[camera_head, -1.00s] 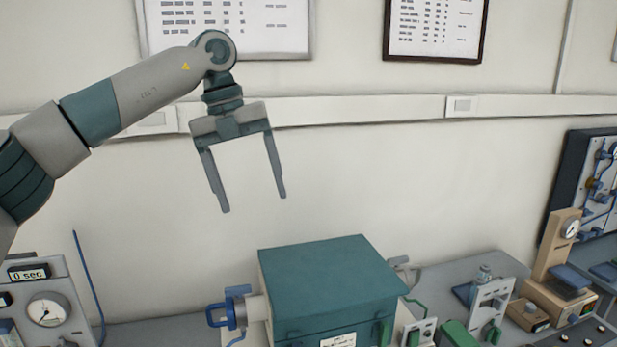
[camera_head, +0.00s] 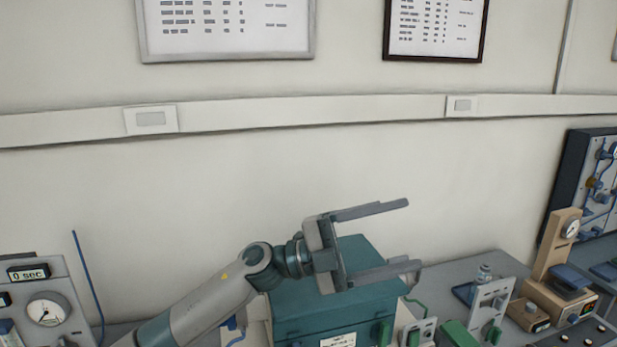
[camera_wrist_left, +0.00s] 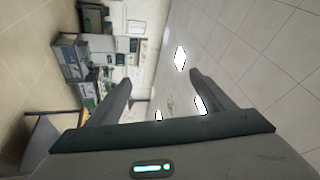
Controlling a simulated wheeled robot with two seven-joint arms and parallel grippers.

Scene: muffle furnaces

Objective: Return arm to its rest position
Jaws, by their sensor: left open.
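My left arm enters the head view from the bottom left, and its left gripper (camera_head: 408,235) is open and empty. Its two fingers point to the right, in front of and above the teal-topped furnace (camera_head: 300,300), hiding part of its lid. In the left wrist view the open fingers of the left gripper (camera_wrist_left: 160,82) show with nothing between them. The wrist view is turned on its side and shows floor tiles and distant equipment. My right gripper is in neither view.
A panel with a dial and a "0 sec" display (camera_head: 45,310) stands at the left. A small switch box (camera_head: 490,308) and a wooden gauge stand (camera_head: 556,262) are at the right. A dark-framed panel (camera_head: 580,185) is behind them.

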